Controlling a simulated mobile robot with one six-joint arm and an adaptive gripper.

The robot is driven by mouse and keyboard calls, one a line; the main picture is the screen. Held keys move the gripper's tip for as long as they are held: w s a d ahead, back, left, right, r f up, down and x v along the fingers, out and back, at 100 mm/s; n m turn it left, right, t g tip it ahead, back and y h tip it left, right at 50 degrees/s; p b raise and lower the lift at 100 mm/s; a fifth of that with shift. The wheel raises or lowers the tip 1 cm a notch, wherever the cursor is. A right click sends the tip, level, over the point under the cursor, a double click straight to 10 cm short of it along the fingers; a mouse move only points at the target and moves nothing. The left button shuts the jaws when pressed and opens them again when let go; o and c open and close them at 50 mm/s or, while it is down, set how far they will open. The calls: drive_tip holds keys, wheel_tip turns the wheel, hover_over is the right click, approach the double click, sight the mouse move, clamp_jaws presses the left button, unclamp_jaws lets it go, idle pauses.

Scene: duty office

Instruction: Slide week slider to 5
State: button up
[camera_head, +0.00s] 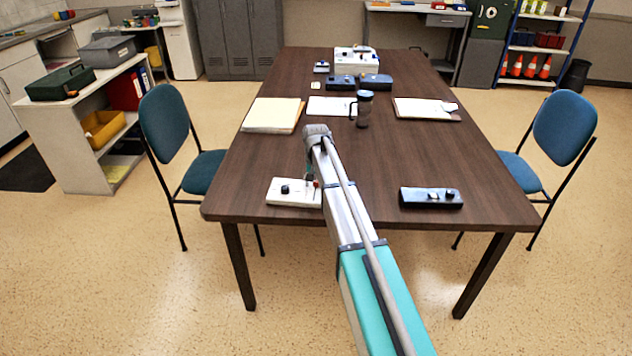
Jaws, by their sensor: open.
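A white control box (290,197) lies near the front left edge of the table, with a dark knob on its top and a small red part near its right end. My arm covers its right end. A black control box (431,199) with small knobs lies near the front right edge. I cannot tell from this view which box bears the week slider, and no scale can be read. My gripper (311,180) points down by the right end of the white box, empty as far as I can see. Its fingertips are small and partly hidden by my arm, so contact cannot be told.
The dark wooden table (390,165) also bears a black mug (364,108), a paper stack (272,115), a clipboard (427,109), dark boxes (375,81) and a white device (354,64) at the back. Blue chairs (165,126) stand either side. The table between the control boxes is clear except for my arm.

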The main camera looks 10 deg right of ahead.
sight(314, 199)
drive_tip(key=s, duration=0.1)
drive_tip(key=s+a, duration=0.1)
drive_tip(key=s, duration=0.3)
drive_tip(key=shift+s+a, duration=0.2)
drive_tip(key=shift+a, duration=0.15)
drive_tip(key=shift+s+a+r+p, duration=0.15)
drive_tip(key=shift+r+p, duration=0.6)
wheel_tip(314, 199, up, 12)
drive_tip(key=r+p, duration=0.1)
drive_tip(key=p, duration=1.2)
drive_tip(key=s+f+n+b, duration=0.3)
drive_tip(key=s+f+b, duration=1.7)
drive_tip(key=s, duration=0.3)
drive_tip(key=shift+d+f, duration=0.2)
drive_tip(key=shift+d, duration=0.2)
drive_tip(key=s+r+p, duration=0.3)
drive_tip(key=r+p, duration=1.4)
drive_tip(key=r, duration=0.1)
drive_tip(key=shift+n+p, duration=0.4)
